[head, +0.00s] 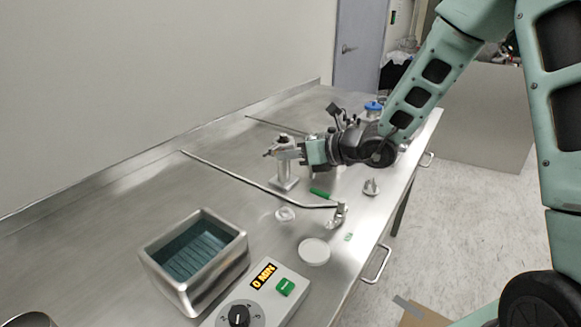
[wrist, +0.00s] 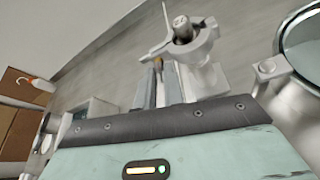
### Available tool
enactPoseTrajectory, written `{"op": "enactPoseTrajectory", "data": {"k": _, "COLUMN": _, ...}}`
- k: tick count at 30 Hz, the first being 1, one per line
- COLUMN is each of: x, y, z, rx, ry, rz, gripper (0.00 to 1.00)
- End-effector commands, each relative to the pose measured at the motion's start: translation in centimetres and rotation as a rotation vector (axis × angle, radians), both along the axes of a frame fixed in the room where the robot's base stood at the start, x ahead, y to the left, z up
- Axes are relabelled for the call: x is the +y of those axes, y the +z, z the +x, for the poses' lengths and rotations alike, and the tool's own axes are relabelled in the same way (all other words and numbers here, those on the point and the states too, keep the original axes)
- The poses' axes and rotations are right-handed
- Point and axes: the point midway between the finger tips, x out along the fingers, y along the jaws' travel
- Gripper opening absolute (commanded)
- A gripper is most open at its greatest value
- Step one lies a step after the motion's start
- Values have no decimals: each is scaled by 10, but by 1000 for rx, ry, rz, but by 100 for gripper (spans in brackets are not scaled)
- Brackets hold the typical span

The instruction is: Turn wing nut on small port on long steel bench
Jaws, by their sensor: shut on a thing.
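The small port (head: 285,177) is a short upright metal pipe on the long steel bench (head: 120,215), past the middle of the bench. A pale clamp ring (wrist: 200,48) goes around its top in the wrist view. My gripper (head: 278,151) reaches in from the right at the height of the port's top. In the wrist view its two narrow fingers (wrist: 161,72) are close together at the clamp's left side. They are shut on the wing nut (wrist: 158,61), a small brassy piece that the fingertips mostly hide.
A long bent metal tube (head: 245,183) lies across the bench nearer me. A teal-lined steel basin (head: 193,258), a timer box (head: 262,290) and a white disc (head: 314,251) stand in front. A blue-topped item (head: 373,106) is behind my arm. The bench's left side is clear.

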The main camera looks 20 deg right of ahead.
Motion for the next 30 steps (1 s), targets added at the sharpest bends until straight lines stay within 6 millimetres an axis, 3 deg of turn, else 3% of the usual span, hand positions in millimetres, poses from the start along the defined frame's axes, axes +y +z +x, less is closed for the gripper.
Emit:
{"op": "enactPoseTrajectory", "data": {"k": 12, "x": 1, "y": -2, "z": -1, "rx": -117, "ry": 0, "rz": -158, "gripper": 0}}
{"op": "enactPoseTrajectory", "data": {"k": 28, "x": 1, "y": 1, "z": 0, "rx": -132, "ry": -1, "rz": -181, "gripper": 0}}
{"op": "enactPoseTrajectory", "data": {"k": 30, "x": 1, "y": 1, "z": 0, "rx": -132, "ry": -1, "rz": -180, "gripper": 24}}
